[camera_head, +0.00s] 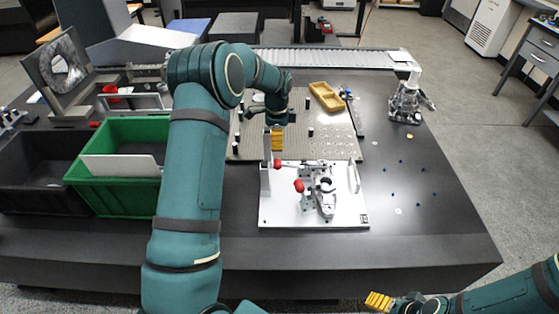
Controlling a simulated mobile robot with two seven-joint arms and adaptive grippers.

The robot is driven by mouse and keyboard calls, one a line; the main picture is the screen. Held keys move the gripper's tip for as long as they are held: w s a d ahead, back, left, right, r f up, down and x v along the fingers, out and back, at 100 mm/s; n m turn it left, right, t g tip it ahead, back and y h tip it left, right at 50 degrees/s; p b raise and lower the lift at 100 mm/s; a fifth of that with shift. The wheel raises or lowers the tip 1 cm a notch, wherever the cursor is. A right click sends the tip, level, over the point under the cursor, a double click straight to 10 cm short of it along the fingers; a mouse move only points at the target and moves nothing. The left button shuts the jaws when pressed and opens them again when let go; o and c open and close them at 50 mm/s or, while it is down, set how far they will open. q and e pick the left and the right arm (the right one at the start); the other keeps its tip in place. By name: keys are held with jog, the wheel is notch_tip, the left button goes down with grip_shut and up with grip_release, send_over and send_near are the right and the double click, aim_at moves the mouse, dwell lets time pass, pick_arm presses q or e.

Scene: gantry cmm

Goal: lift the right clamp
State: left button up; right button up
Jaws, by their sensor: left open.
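A white fixture plate (350,216) lies near the table's front edge, with metal toggle clamps (325,192) standing on it. Two red clamp knobs show, one farther back (277,163) and one nearer and more to the right (299,185). I cannot tell for sure which knob belongs to the right clamp. My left gripper (277,140) is open and points down, just behind the fixture and above the perforated board; its far side is partly hidden. It appears apart from the knobs. My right gripper (380,301) is low at the bottom edge, away from the fixture, its opening unclear.
A grey upright block (265,180) stands at the plate's left edge. A perforated board (340,148) with short black posts and a yellow tray (326,96) lies behind. A green bin (120,128) is left. Small blue pieces (392,194) are scattered right; the front right table is otherwise clear.

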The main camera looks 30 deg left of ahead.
aim_at(278, 162)
pick_arm(q)
notch_tip(278, 162, down, 12)
jog(key=shift+r+b, duration=0.15)
jog(key=shift+b, duration=0.6)
grip_shut()
